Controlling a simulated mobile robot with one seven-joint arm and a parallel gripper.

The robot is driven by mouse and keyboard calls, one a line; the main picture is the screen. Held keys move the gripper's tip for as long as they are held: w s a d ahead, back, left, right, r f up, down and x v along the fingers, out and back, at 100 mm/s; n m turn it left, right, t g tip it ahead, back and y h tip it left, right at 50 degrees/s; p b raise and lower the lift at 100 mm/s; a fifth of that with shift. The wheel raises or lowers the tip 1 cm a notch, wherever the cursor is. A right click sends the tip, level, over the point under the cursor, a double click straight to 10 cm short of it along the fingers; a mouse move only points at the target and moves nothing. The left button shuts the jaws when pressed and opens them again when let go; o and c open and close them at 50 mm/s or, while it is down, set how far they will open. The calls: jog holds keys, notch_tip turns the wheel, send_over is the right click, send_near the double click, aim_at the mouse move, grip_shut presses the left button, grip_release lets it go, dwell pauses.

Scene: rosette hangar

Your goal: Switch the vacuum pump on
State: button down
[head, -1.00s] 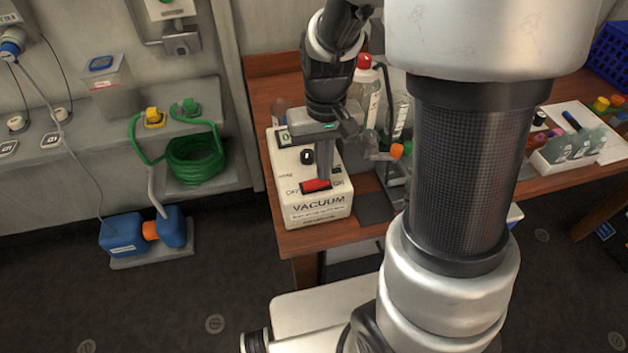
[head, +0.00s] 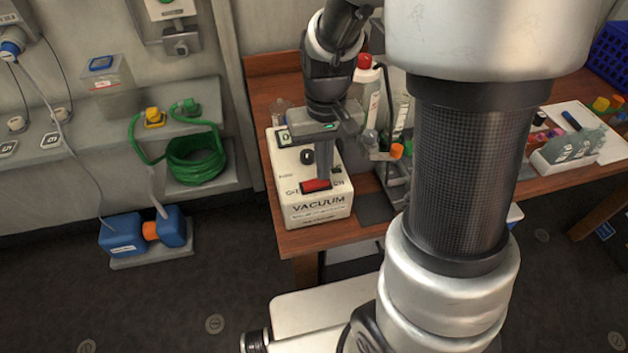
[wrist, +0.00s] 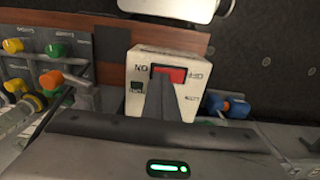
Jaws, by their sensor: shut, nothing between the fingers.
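The vacuum pump (head: 318,212) is a white box labelled VACUUM at the left front corner of the wooden table. It also shows in the wrist view (wrist: 139,64). A red rocker switch (head: 317,185) is on its top near the front edge, with lettering on both sides; it also shows in the wrist view (wrist: 173,73). My gripper (head: 323,177) is shut and empty, pointing down, its fingertips at the switch. In the wrist view the fingers (wrist: 160,84) cover part of the red switch. I cannot tell whether they touch it or which way the rocker is tipped.
A black knob (head: 307,157) stands on the pump beside my gripper. A rack with orange-capped items (head: 396,151) and a red-capped bottle (head: 365,62) stand to the right and behind. A blue and orange device (head: 150,231) lies low at the left.

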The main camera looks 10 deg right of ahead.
jog(key=shift+f+b, duration=0.6)
jog(key=shift+f, duration=0.15)
dwell(0.4)
jog(key=shift+r, duration=0.1)
notch_tip(320, 180, up, 7)
jog(key=p, duration=0.5)
jog(key=shift+p, duration=0.35)
dwell(0.3)
